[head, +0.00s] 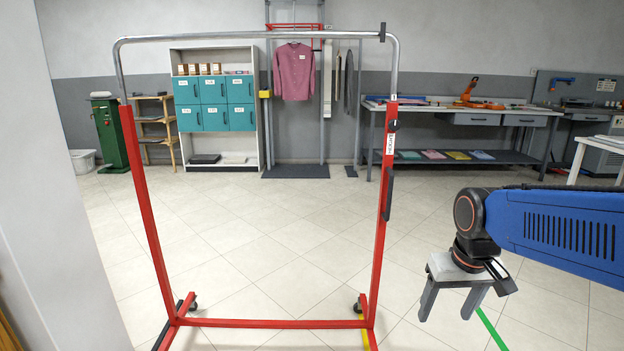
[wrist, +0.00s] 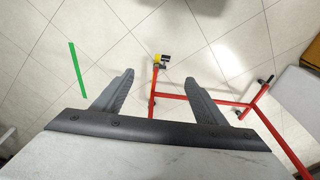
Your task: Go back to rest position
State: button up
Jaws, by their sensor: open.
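My gripper (head: 450,303) hangs at the lower right of the head view, pointing down at the end of my blue arm. Its two grey fingers are spread apart with nothing between them. In the wrist view my gripper (wrist: 160,90) also shows open above the tiled floor. A red and chrome garment rack (head: 380,235) stands just left of my gripper, with an empty top rail. The gripper is beside the rack and apart from it. In the wrist view the red base of the rack (wrist: 262,112) lies below and to the right.
Tiled floor is open behind the rack. A workbench (head: 460,108) stands along the back right, and a shelf with teal lockers (head: 215,105) at the back. A pink shirt (head: 294,72) hangs on a stand there. A pale wall (head: 70,200) closes off the near left.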

jog(key=s+t, duration=0.2)
jog(key=s, duration=1)
jog(key=shift+d+f+t, duration=0.3)
jog(key=shift+d+t, duration=0.1)
jog(key=shift+d, duration=0.05)
